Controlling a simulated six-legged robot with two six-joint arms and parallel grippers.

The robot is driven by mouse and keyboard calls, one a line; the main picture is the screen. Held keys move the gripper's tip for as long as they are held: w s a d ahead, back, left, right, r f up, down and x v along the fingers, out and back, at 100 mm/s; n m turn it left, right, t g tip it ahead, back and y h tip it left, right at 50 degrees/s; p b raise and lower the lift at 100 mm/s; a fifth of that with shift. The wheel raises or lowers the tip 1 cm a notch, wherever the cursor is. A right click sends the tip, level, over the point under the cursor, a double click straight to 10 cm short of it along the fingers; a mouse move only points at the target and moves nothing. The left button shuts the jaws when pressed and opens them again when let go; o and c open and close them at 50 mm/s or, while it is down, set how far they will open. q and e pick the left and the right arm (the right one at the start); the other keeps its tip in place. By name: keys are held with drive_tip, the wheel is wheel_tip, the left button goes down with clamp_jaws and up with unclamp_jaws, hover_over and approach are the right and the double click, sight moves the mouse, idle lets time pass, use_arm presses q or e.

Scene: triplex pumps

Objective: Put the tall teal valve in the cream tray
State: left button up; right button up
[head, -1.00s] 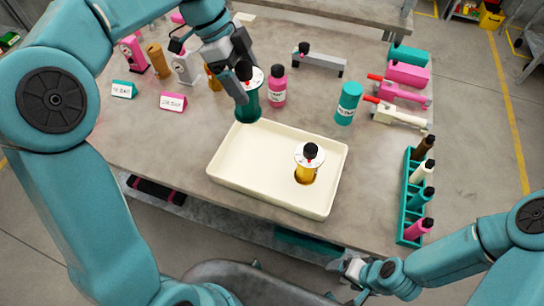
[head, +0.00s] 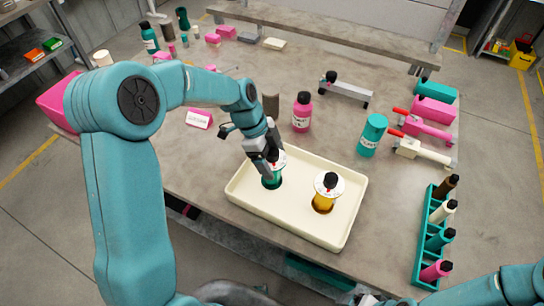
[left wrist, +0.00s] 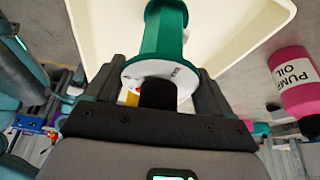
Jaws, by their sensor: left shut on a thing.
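The tall teal valve (head: 272,181) has a white disc and a black knob on top. It is upright inside the left part of the cream tray (head: 295,228). I cannot tell whether its base touches the tray floor. My left gripper (head: 271,158) is shut on its top, around the black knob, and hides part of it. In the left wrist view, the fingers (left wrist: 158,92) flank the knob and the teal body (left wrist: 163,35) extends over the tray (left wrist: 100,30).
A yellow valve (head: 323,200) with a white disc stands in the tray's right part. A pink bottle (head: 302,112) and a teal canister (head: 372,135) stand behind the tray. A teal rack (head: 427,240) of bottles is at the right. Pink and cream tools lie back right.

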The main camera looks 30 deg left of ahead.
use_arm(q)
drive_tip(key=shift+f, duration=0.15)
drive_tip(key=o, duration=1.6)
drive_tip(key=shift+o, duration=0.2)
drive_tip(key=shift+r, duration=0.2)
drive_tip(key=v, duration=1.2)
drive_tip(key=shift+b, duration=0.3)
drive_tip(key=shift+d, duration=0.1)
